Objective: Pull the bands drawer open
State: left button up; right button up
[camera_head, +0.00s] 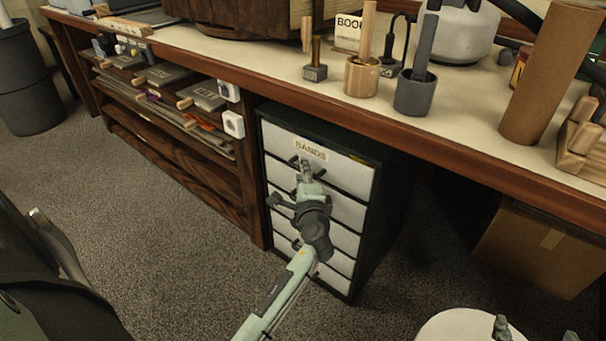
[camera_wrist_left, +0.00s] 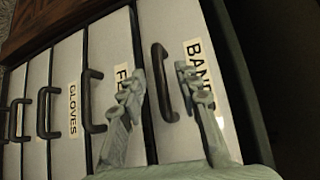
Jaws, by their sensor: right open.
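The bands drawer (camera_head: 343,173) is the labelled top drawer of a dark cabinet with white fronts, and its front looks flush with the others. In the left wrist view its front (camera_wrist_left: 222,100) shows a dark bar handle (camera_wrist_left: 163,82). My left gripper (camera_head: 306,166) is at this drawer front and hides most of the handle in the head view. In the left wrist view the left gripper's fingers (camera_wrist_left: 160,77) are apart, one on each side of the handle; contact cannot be told. My right gripper (camera_head: 536,331) shows only its parted fingertips at the bottom right edge.
Lower drawers, one labelled gloves (camera_wrist_left: 68,110), have similar handles. The cabinet (camera_head: 385,200) stands under a wooden workbench (camera_head: 450,125) holding pots and tools. A cardboard box (camera_head: 545,255) is under the bench at right. Carpet before the cabinet is clear.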

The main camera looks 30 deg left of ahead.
pick_arm(q)
jog(key=shift+c, duration=0.3)
grip_shut()
jog(key=shift+s, duration=0.1)
